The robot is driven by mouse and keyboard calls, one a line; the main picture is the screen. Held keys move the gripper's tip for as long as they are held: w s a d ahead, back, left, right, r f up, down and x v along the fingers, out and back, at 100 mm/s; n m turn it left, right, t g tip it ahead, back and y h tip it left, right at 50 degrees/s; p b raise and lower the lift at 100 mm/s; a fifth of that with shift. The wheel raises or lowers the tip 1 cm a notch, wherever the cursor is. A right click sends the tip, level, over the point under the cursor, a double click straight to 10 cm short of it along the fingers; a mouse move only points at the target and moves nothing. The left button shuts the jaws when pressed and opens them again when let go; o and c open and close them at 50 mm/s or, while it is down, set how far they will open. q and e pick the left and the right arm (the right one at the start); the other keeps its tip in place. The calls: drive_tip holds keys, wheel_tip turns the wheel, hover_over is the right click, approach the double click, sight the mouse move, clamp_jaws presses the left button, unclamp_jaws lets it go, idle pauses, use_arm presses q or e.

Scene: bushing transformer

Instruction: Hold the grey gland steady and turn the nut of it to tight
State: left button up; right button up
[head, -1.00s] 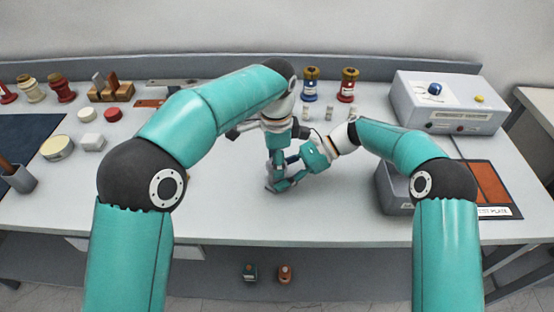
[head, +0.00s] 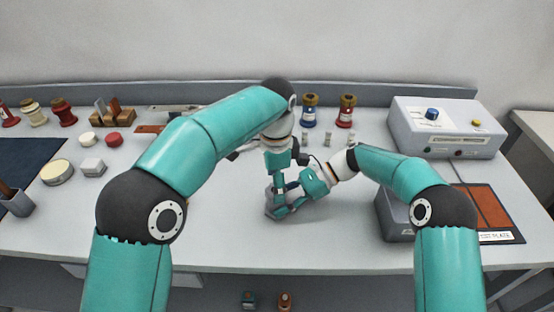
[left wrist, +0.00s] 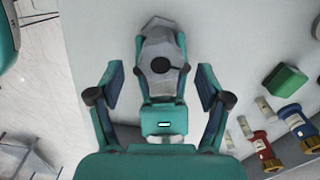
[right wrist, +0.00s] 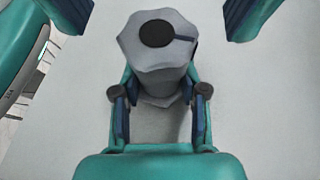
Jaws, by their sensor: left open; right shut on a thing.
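The grey gland (right wrist: 155,95) shows best in the right wrist view, with a hexagonal nut (right wrist: 140,58) at its near end and a round black opening in the middle. A dark line runs from the opening to the nut's edge. My right gripper (right wrist: 160,95) is shut on the gland's body below the nut. The gland also shows in the left wrist view (left wrist: 158,82). My left gripper (left wrist: 159,75) is open, its fingers apart on either side of the nut, with gaps between. In the head view the grippers (head: 283,195) mostly hide the gland.
A blue bushing (head: 310,112) and a red bushing (head: 345,112) stand at the back. A grey instrument box (head: 440,130) is at the back right. A green block (left wrist: 285,80) shows in the left wrist view. The front middle of the table (head: 230,235) is clear.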

use_arm(q)
wheel_tip(320, 180, up, 10)
use_arm(e)
drive_tip(key=shift+f, duration=0.25)
use_arm(q)
drive_tip(key=shift+s, duration=0.1)
idle(0.4)
use_arm(e)
drive_tip(key=o, duration=0.9)
drive_tip(key=shift+o, duration=0.2)
